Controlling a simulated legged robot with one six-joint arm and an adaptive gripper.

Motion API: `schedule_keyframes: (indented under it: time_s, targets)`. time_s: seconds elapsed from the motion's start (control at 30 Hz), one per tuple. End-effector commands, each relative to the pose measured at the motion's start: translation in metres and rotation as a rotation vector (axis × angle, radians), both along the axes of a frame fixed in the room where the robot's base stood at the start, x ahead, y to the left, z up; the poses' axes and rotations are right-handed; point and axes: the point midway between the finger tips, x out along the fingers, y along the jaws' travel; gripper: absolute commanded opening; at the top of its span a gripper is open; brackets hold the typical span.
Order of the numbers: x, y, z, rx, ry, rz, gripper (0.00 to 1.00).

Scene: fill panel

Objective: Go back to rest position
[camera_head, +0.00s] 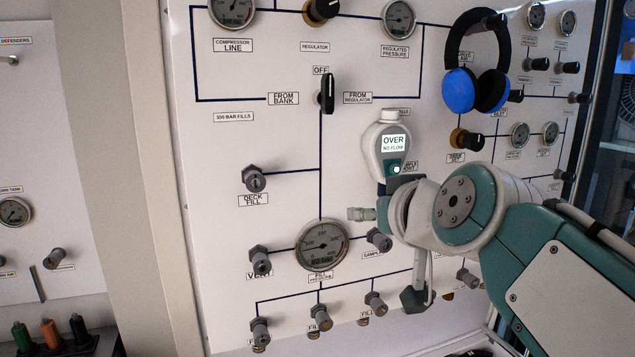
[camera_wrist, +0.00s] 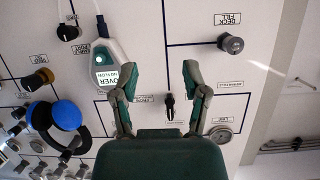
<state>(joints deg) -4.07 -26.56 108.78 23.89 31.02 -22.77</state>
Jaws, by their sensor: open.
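My gripper (camera_wrist: 160,78) shows in the wrist view with its two fingers spread wide apart and nothing between them. It faces the white panel (camera_head: 230,150), which appears upside down in that view. In the head view my arm reaches in from the right, and its end is in front of the panel's lower middle. The fingers are hard to make out there. A white handheld meter (camera_head: 390,160) reading "OVER NO FLOW" is on the panel just above my wrist. It also shows in the wrist view (camera_wrist: 104,50), beside the left finger.
Blue and black headphones (camera_head: 478,85) hang at the panel's upper right. A black selector knob (camera_head: 326,93) points to OFF. Several gauges, such as the fill gauge (camera_head: 322,245), and several knobs, such as the deck fill knob (camera_head: 254,178), stick out near my arm.

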Motion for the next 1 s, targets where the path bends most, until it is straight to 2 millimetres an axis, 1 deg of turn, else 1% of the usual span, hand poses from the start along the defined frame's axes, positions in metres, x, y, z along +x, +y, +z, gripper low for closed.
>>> schedule_keyframes:
  time_s: [0.03,0.07,0.1,0.17,0.2,0.27,0.3,0.4,0.43,0.5,0.6,1.0]
  targets:
    - [-0.015,-0.007,-0.031,-0.013,0.077,-0.016,0.59]
    - [-0.023,-0.010,-0.049,-0.021,0.123,-0.027,0.59]
    - [-0.034,-0.015,-0.072,-0.031,0.184,-0.042,0.59]
    - [-0.052,-0.023,-0.106,-0.048,0.274,-0.067,0.59]
    - [-0.065,-0.028,-0.128,-0.059,0.333,-0.086,0.59]
    - [-0.085,-0.037,-0.161,-0.076,0.422,-0.118,0.59]
    - [-0.099,-0.043,-0.181,-0.086,0.476,-0.141,0.59]
    - [-0.130,-0.055,-0.224,-0.113,0.595,-0.193,0.59]
    - [-0.137,-0.058,-0.233,-0.119,0.620,-0.207,0.59]
    - [-0.151,-0.064,-0.251,-0.131,0.670,-0.233,0.59]
    - [-0.162,-0.068,-0.263,-0.141,0.706,-0.252,0.59]
    - [-0.163,-0.069,-0.265,-0.142,0.712,-0.256,0.59]
